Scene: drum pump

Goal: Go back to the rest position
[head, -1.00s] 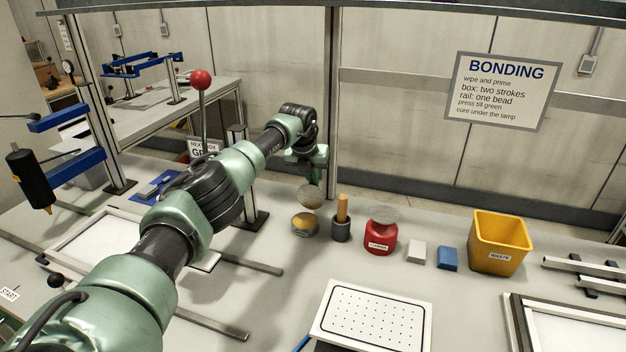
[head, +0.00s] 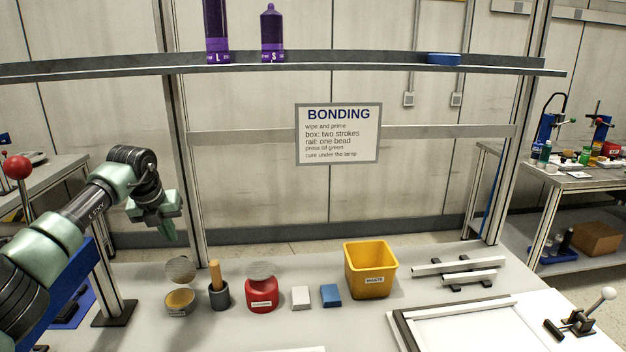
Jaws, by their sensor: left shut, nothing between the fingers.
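My left gripper (head: 169,232) hangs at the end of my left arm at the left of the head view. Its fingers point down, are shut and empty, and sit above and behind the small open tin (head: 180,303). The tin holds something yellowish, and a round grey disc (head: 181,269) stands at its back. The gripper appears clear of the tin and the disc. My right gripper is out of view.
Along the bench stand a grey pot (head: 219,297) with a wooden handle, a red container (head: 262,295), a white block (head: 300,298), a blue block (head: 330,295) and a yellow waste bin (head: 370,270). A red-knobbed lever (head: 17,167) is near my left arm. A shelf (head: 350,68) crosses above.

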